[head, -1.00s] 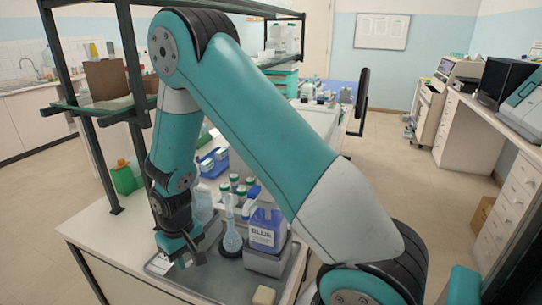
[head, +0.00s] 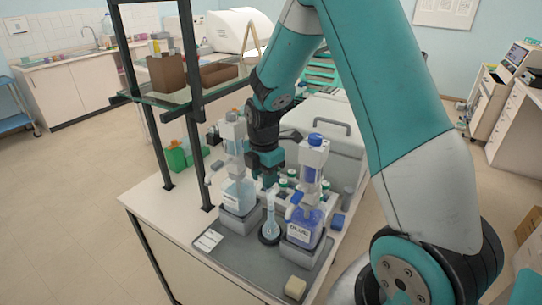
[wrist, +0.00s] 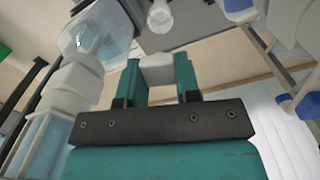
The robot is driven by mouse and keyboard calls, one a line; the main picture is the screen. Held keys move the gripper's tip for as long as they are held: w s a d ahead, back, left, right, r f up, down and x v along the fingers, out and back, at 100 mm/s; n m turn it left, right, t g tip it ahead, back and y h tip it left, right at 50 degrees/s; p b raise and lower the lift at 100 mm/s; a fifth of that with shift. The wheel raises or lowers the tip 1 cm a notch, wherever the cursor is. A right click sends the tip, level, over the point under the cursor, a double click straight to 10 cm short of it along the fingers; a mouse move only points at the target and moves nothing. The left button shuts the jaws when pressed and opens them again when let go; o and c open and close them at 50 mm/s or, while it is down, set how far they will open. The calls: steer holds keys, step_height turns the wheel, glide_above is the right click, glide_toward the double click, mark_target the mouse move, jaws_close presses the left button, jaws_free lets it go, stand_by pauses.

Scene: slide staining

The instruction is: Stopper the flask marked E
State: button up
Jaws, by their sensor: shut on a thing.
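My gripper (wrist: 158,78) is shut on a small pale stopper-like piece (wrist: 157,68), which sits between its two teal fingers in the wrist view. In the head view my gripper (head: 268,182) is behind and above a small clear flask (head: 269,228); its fingertips and the held piece cannot be made out there. The flask stands upright in a dark round base between two bottles. A pale round glass shape at the top of the wrist view may be this flask. No letter E is readable on it.
A clear bottle (head: 238,192) on a grey block stands left of the flask, and a bottle marked BLUE (head: 303,226) stands right, both close to it. A cream block (head: 296,287) and a white card (head: 207,240) lie on the grey tray (head: 240,256). Shelf posts rise at left.

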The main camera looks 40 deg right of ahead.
steer(key=shift+s+d+r+n+p, duration=0.1)
steer(key=shift+d+r+n+p, duration=0.1)
steer(key=shift+d+r+n, duration=0.3)
steer(key=shift+d+r+n+p, duration=0.15)
steer(key=shift+d+r+n, duration=0.05)
steer(key=shift+r+n, duration=0.45)
steer(key=shift+d+n, duration=0.15)
steer(key=shift+n, duration=0.2)
steer(key=b, duration=0.4)
glide_above(270, 197)
steer(key=f, duration=0.4)
steer(key=shift+w+d, duration=0.25)
steer(key=shift+w, duration=0.05)
steer(key=shift+f, duration=0.7)
steer(key=shift+f+b, duration=0.45)
steer(key=shift+f, duration=0.35)
steer(key=o, duration=1.4)
steer(key=shift+o, duration=0.2)
steer(key=shift+r, duration=0.1)
